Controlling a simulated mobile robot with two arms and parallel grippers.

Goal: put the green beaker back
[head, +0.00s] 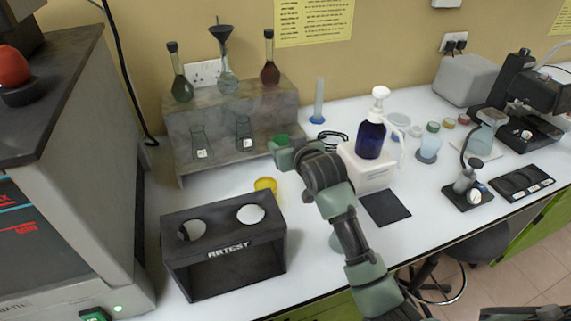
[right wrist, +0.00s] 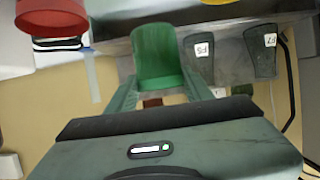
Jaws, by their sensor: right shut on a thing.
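The green beaker (right wrist: 158,52) is between the fingers of my right gripper (right wrist: 160,88), which is shut on it. The arm hides the rest. Two clear labelled beakers stand on the stand's lower step, one at left (head: 199,143) and one nearer the middle (head: 244,133). They also show beside the held beaker in the right wrist view. My left gripper is not in view.
Flasks (head: 181,75) and a funnel flask stand on the stand's upper step. A blue cylinder (head: 319,102) and blue pump bottle (head: 371,140) are to the right.

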